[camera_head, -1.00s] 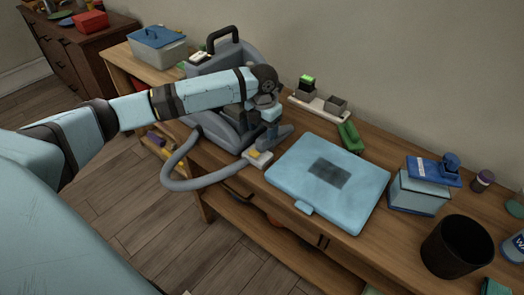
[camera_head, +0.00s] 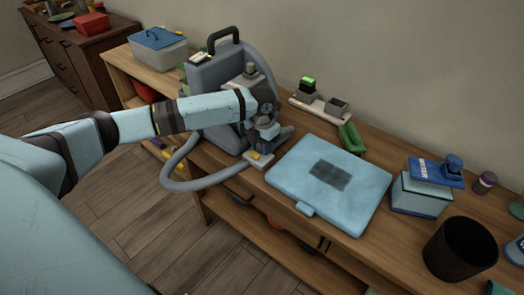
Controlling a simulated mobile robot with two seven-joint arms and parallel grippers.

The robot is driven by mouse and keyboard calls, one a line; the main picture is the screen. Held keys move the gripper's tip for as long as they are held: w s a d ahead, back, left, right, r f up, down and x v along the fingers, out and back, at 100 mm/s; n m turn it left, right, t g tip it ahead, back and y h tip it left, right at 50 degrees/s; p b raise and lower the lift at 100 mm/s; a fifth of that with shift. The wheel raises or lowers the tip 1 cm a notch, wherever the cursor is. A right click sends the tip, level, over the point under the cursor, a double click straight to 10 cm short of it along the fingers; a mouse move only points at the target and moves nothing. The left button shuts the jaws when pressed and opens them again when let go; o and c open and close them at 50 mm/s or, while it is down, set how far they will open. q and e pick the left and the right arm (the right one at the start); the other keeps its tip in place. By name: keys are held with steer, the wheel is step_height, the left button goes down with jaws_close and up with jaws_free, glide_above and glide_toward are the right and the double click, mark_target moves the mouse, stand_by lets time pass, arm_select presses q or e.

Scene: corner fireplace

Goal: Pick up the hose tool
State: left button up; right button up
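A grey machine (camera_head: 216,80) with a black top handle stands on the wooden bench. Its thick grey hose (camera_head: 178,176) loops out over the bench's front edge and back to a grey hose tool (camera_head: 282,137). The tool lies left of the light-blue case, by a pale block with a yellow top (camera_head: 257,158). My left gripper (camera_head: 264,143) points down right at the tool and overlaps it in the head view. Its fingertips are small and partly hidden, so I cannot tell whether they touch or grip the tool. My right gripper is not in view.
The light-blue case (camera_head: 330,184) lies flat just right of the tool. Behind are a small tray with dark boxes (camera_head: 320,106) and a green holder (camera_head: 350,138). A blue-lidded box (camera_head: 420,188) and black bin (camera_head: 460,248) stand farther right.

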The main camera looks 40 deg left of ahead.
arm_select(q)
steer(key=shift+r, duration=0.15)
steer(key=shift+c, duration=0.2)
step_height(320, 180, up, 20)
steer(key=p, duration=0.2)
steer(key=shift+p, duration=0.4)
